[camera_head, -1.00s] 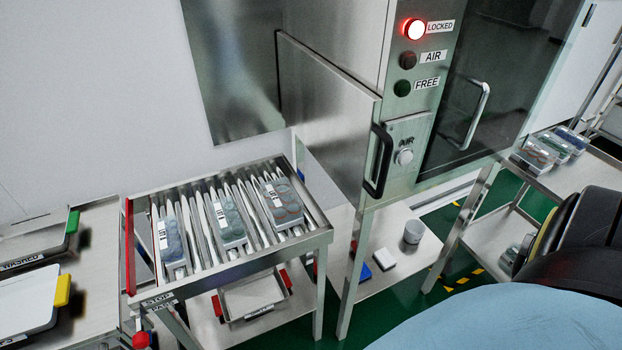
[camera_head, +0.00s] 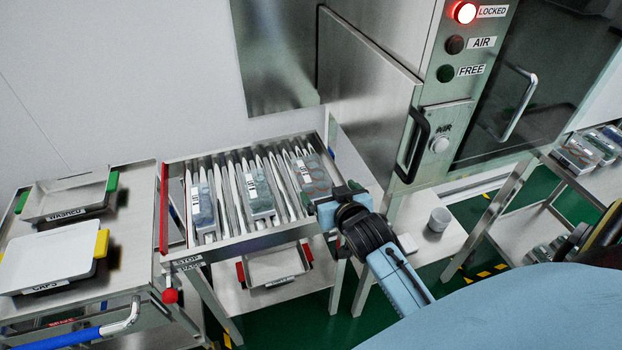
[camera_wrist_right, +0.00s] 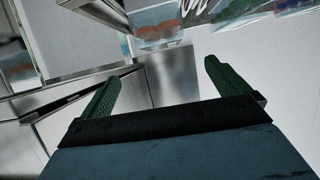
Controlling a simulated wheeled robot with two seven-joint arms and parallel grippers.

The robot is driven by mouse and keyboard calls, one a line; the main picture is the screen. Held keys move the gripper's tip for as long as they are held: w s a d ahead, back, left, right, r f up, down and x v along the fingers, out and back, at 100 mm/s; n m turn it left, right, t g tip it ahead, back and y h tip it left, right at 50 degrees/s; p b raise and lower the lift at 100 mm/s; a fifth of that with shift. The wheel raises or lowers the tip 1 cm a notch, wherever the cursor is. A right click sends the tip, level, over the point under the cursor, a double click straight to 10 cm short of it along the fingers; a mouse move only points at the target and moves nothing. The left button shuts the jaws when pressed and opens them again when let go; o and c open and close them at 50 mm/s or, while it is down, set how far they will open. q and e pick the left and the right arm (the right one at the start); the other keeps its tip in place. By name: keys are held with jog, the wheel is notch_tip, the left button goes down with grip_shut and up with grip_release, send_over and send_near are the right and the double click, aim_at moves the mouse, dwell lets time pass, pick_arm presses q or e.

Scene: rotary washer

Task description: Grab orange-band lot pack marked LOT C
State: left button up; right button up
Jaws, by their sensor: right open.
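Three clear packs with white labels lie on the roller rack (camera_head: 228,243): a left pack (camera_head: 203,212), a middle pack (camera_head: 258,196) and a right pack (camera_head: 314,174). The right pack has orange-brown round contents; the other two look blue-grey. The label lettering is too small to read, so I cannot confirm which is LOT C. My right gripper (camera_head: 328,203) is at the rack's right front corner, close to the right pack's near end. In the right wrist view, its green fingers (camera_wrist_right: 160,76) are apart and empty, with an orange-content pack (camera_wrist_right: 158,28) beyond them. My left gripper is out of view.
A steel cabinet door with a black handle (camera_head: 412,146) stands right of the rack. A red bar (camera_head: 163,208) edges the rack's left side. WASHED (camera_head: 62,200) and CAPS (camera_head: 45,264) trays sit on the left table. More packs (camera_head: 582,152) lie on the right cart.

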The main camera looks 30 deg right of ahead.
jog(key=b, duration=0.1)
send_near(312, 171)
jog(key=x, duration=0.4)
jog(key=shift+d+f, duration=0.1)
jog(key=shift+f, duration=0.15)
jog(key=b+x, duration=0.1)
jog(key=x, duration=0.4)
jog(key=shift+r, duration=0.1)
jog(key=shift+r, duration=0.1)
jog(key=c, duration=1.2)
